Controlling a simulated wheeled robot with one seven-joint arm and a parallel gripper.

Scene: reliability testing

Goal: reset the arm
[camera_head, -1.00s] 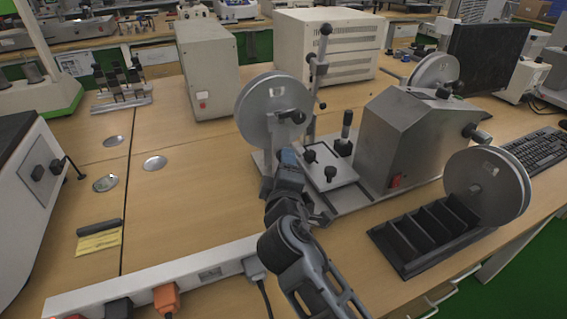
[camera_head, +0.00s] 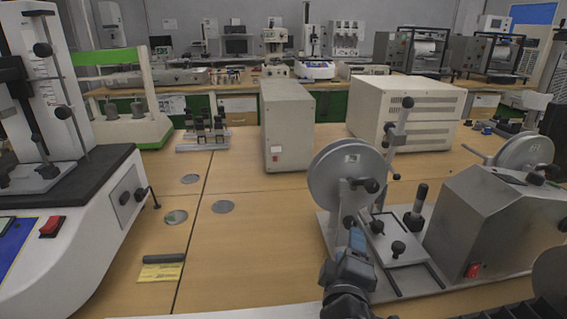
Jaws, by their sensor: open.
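My gripper (camera_head: 350,228) is at the lower right of the middle in the head view, reaching up from the bottom edge. It is in front of the metal machine with a large round disc (camera_head: 347,175). Its fingertips overlap the lower part of that machine in the picture, and I cannot tell whether they touch it. I see no object held in it. The rest of my arm runs out of the bottom of the view.
The grey sloped housing (camera_head: 503,228) and its flat plate (camera_head: 404,240) are right of my gripper. A white test machine (camera_head: 82,245) fills the left. Beige boxes (camera_head: 287,125) stand behind.

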